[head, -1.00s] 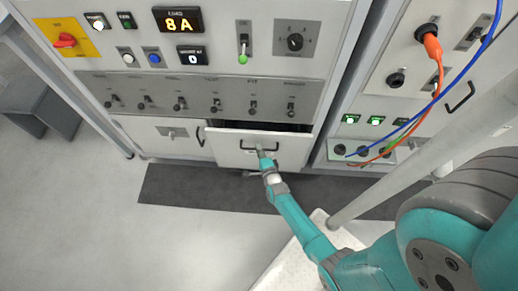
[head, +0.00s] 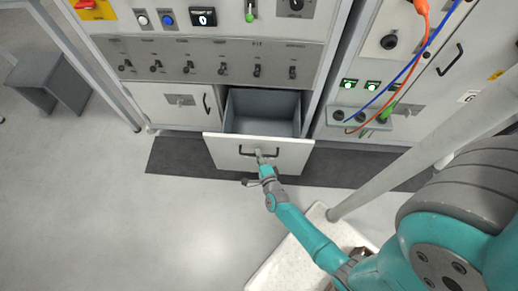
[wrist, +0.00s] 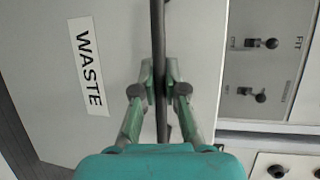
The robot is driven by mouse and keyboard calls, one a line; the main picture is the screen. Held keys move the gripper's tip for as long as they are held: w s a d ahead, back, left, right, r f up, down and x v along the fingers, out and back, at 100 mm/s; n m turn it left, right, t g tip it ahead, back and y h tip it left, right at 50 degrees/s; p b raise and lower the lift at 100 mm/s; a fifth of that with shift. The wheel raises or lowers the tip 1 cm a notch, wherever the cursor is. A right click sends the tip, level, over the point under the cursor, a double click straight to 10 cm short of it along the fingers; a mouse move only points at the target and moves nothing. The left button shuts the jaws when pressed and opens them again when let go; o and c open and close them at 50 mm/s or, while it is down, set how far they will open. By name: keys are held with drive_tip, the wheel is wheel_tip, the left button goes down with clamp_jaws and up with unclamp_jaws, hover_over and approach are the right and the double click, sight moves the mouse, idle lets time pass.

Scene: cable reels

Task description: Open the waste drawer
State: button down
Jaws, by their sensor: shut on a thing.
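The waste drawer (head: 226,152) is pulled out from the cabinet in the head view, and its grey inside (head: 262,108) shows empty. Its white front carries a dark bar handle (head: 246,153). In the wrist view the drawer front (wrist: 120,45) bears a label reading WASTE (wrist: 88,66). The handle (wrist: 158,40) runs upright there between the fingers. My gripper (head: 259,156) is shut on the handle, one finger on each side of it, as the wrist view (wrist: 160,88) shows.
A closed cabinet door (head: 180,103) with a handle is left of the drawer. A row of switches (head: 200,66) sits above. Orange and blue cables (head: 424,52) hang at the right. A grey box (head: 50,80) stands at the far left. The floor (head: 160,225) in front is clear.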

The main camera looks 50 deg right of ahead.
drive_tip(key=c, duration=1.2)
unclamp_jaws()
drive_tip(key=v, duration=1.2)
drive_tip(key=s+a+r+n+y, duration=0.2)
drive_tip(key=s+r+n, duration=0.4)
drive_tip(key=r, duration=0.5)
drive_tip(key=s+a+r+n+y, duration=0.3)
drive_tip(key=s+a+r+n, duration=0.2)
drive_tip(key=r+n, duration=0.5)
drive_tip(key=s+a+r+n+y, duration=0.2)
drive_tip(key=s+r+n, duration=0.5)
drive_tip(key=r, duration=0.5)
drive_tip(key=shift+a+r+n+t+y, duration=0.25)
drive_tip(key=shift+a+n+t+y, duration=0.15)
drive_tip(key=shift+a+n, duration=0.4)
